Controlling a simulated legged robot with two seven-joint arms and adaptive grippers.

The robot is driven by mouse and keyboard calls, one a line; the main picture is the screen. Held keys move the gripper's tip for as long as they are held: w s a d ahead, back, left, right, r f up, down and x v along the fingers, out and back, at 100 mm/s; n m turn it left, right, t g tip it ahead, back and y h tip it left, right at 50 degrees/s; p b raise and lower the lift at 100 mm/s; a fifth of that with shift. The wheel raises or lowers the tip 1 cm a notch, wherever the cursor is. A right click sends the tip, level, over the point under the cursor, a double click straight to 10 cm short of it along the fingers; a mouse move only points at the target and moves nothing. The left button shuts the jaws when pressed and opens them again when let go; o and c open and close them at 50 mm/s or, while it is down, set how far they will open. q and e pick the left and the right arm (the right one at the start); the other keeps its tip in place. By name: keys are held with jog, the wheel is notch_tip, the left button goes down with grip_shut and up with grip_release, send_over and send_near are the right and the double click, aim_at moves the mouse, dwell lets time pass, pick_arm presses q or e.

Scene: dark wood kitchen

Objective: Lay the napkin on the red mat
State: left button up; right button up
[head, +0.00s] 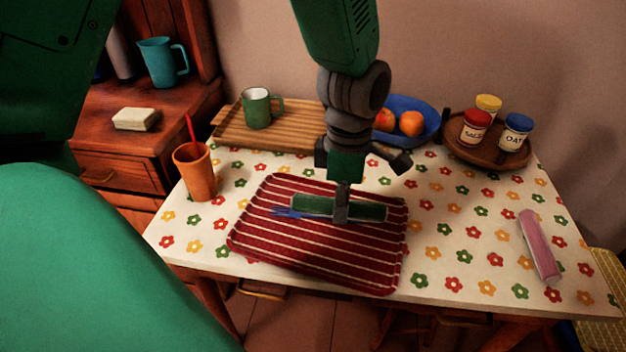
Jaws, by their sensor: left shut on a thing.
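The red mat (318,262) with pale stripes lies on the flowered tablecloth at the table's near middle. A folded green napkin (370,210) is over the mat's upper right part, lying roughly left to right. My left gripper (342,206) points down and is shut on the napkin near its middle. I cannot tell whether the napkin touches the mat. A blue fork-like utensil (287,212) shows at the napkin's left end, partly hidden by it. My right gripper is not in view.
A terracotta cup (196,172) with a red stick stands left of the mat. A wooden tray (295,130) with a green mug (257,110), a blue fruit bowl (427,112) and a round tray (488,153) of jars stand behind. A pink folded cloth (539,247) lies right.

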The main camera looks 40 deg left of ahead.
pick_arm(q)
jog(key=b, duration=0.1)
send_over(339, 243)
notch_tip(339, 243, down, 4)
jog(key=shift+w+a+f, duration=0.1)
jog(key=shift+w+f, duration=0.05)
jog(key=shift+f, duration=0.65)
notch_tip(339, 243, down, 3)
jog(key=shift+r+b, duration=0.15)
jog(key=shift+b, duration=0.45)
jog(key=shift+r, duration=0.1)
jog(key=o, duration=1)
